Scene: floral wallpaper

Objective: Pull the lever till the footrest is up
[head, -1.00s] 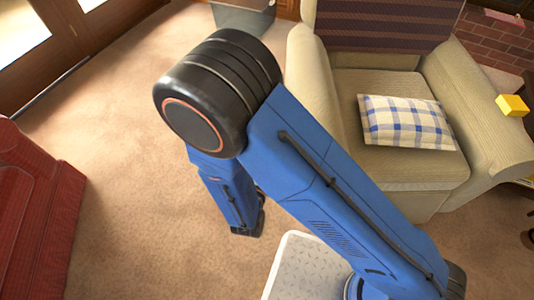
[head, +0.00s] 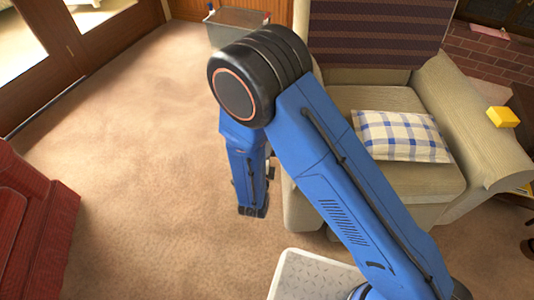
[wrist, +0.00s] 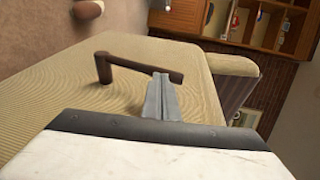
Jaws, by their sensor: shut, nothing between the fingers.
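The beige armchair (head: 455,115) stands at the right in the head view, with a checked pillow on its seat. Its front panel (head: 310,208) looks upright, partly behind my arm. In the wrist view, the brown wooden lever (wrist: 125,62) sticks out from the chair's ribbed beige side (wrist: 70,85). It has a short post and a longer handle reaching right. My gripper (wrist: 161,80) is shut and empty, its tips at the handle's right end. They overlap the handle in the picture; I cannot tell if they touch. In the head view the lever is hidden.
A grey bin (head: 238,22) stands at the back by the wall. The carpet (head: 140,140) between them is clear.

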